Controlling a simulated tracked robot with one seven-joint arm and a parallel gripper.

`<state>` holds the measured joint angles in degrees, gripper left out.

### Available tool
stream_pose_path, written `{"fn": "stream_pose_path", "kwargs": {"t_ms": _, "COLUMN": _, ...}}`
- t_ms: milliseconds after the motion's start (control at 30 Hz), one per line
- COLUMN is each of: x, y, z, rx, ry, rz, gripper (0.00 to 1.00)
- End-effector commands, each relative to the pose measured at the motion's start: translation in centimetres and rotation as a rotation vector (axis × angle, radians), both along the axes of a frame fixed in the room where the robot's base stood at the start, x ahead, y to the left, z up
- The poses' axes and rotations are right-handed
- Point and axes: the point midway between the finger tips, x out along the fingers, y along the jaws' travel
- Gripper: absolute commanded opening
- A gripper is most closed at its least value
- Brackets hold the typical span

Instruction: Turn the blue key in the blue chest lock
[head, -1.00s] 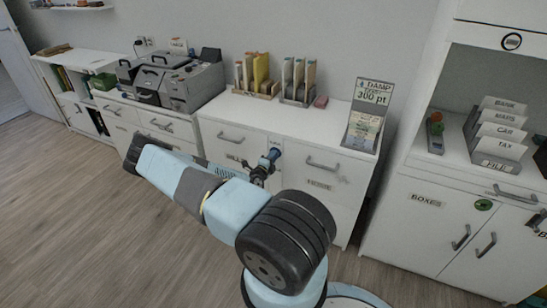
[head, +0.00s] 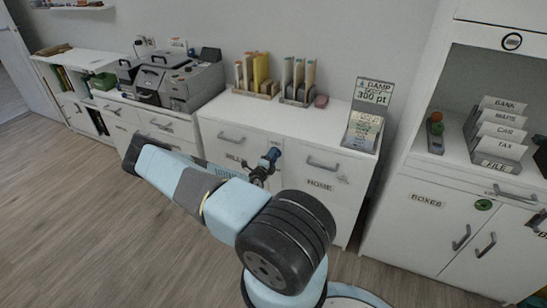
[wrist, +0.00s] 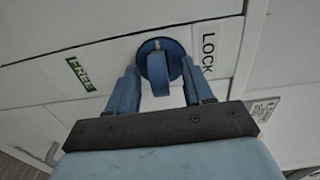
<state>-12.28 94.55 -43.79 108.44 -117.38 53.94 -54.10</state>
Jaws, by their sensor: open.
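In the wrist view the blue key (wrist: 160,82) sits in a round blue lock (wrist: 146,52) on a white front. Its flat handle stands out toward my camera. My gripper (wrist: 160,66) is open, with one blue finger on each side of the key handle. Gaps show between fingers and handle, so it is not gripped. A FREE label (wrist: 81,74) is left of the lock and a LOCK label (wrist: 208,51) is right of it. In the head view my gripper (head: 264,168) is at the white drawer front, and the key cannot be told apart there.
A grey machine (head: 190,85) stands to the left. A tall shelf unit (head: 425,200) is on the right. The wooden floor (head: 100,230) at the left is clear.

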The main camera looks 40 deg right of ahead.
Motion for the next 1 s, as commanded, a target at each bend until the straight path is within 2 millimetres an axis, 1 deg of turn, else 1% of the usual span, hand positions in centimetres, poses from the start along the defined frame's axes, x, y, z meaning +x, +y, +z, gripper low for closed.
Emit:
{"fn": "stream_pose_path", "kwargs": {"t_ms": 800, "x": -1.9, "y": 4.9, "z": 0.0, "rx": 0.000, "ry": 0.000, "rz": 0.000, "gripper": 0.51}}
{"fn": "stream_pose_path", "kwargs": {"t_ms": 1000, "x": -2.1, "y": 5.2, "z": 0.0, "rx": -0.001, "ry": 0.000, "rz": 0.000, "gripper": 0.51}}
